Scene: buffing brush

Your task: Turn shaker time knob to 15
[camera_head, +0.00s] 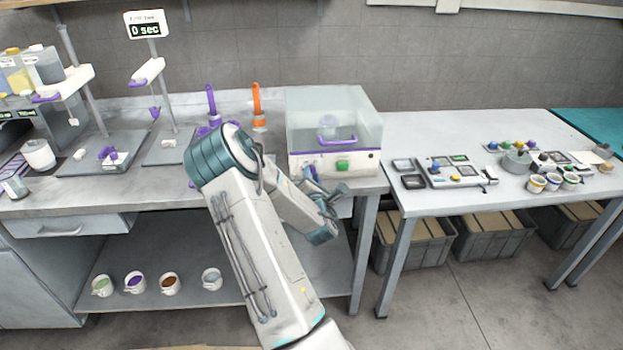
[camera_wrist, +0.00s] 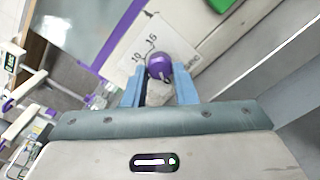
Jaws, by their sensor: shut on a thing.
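The shaker (camera_head: 333,135) is a box with a clear cover, a purple handle inside and a white front panel, near the right end of the left bench. In the wrist view its purple time knob (camera_wrist: 159,67) sits on the white panel (camera_wrist: 178,38), beside the printed marks 10 and 15. My gripper (camera_wrist: 159,85) has its blue fingers on either side of the knob and is shut on it. In the head view my gripper (camera_head: 309,173) is at the left part of the shaker's front, and the knob is mostly hidden. The knob's exact setting is hard to read.
A green button (camera_head: 343,166) is on the same panel, right of my gripper. Purple and orange brushes (camera_head: 258,105) stand behind my arm. A display (camera_head: 146,26) at the left reads 0 sec. Small devices and cups (camera_head: 537,184) stand on the right table.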

